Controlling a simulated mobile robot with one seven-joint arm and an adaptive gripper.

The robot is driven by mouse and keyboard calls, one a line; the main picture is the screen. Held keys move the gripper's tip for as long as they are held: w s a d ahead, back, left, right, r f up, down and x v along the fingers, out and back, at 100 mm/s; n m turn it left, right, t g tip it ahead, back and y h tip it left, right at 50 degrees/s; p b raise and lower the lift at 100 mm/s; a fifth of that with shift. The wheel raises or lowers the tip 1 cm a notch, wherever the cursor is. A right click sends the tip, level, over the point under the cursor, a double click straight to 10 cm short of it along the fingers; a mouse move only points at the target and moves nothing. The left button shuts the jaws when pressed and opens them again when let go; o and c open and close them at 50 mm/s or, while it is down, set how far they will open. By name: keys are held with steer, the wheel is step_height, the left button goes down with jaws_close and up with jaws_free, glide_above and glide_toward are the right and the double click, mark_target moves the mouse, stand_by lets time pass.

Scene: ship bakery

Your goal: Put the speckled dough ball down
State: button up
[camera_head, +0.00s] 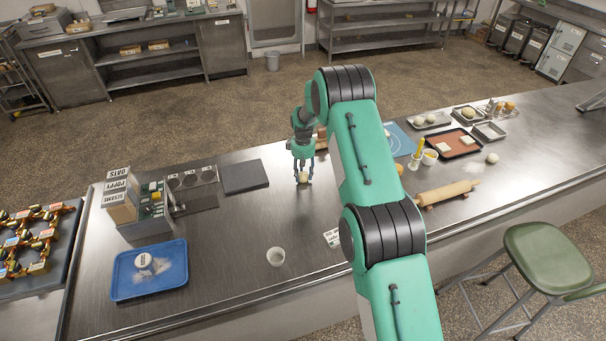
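My gripper (303,172) points down over the middle of the steel counter (225,225). A small pale tan ball (303,178), which looks like the dough ball, sits between its fingertips, with a finger at each side. The ball is too small to make out speckles. It is at or just above the counter top; I cannot tell whether it touches. My arm hides part of the counter right of the gripper.
A dark slab (244,177) lies left of the gripper. Right of my arm are a rolling pin (448,192) and brown tray (470,151). Bare counter surrounds the bowl.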

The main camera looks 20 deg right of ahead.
mark_target(303, 173)
steer(key=o, duration=0.4)
steer(key=shift+o, duration=0.2)
steer(key=shift+r, duration=0.1)
step_height(303, 173, up, 12)
steer(key=shift+b, duration=0.45)
stand_by(0.6)
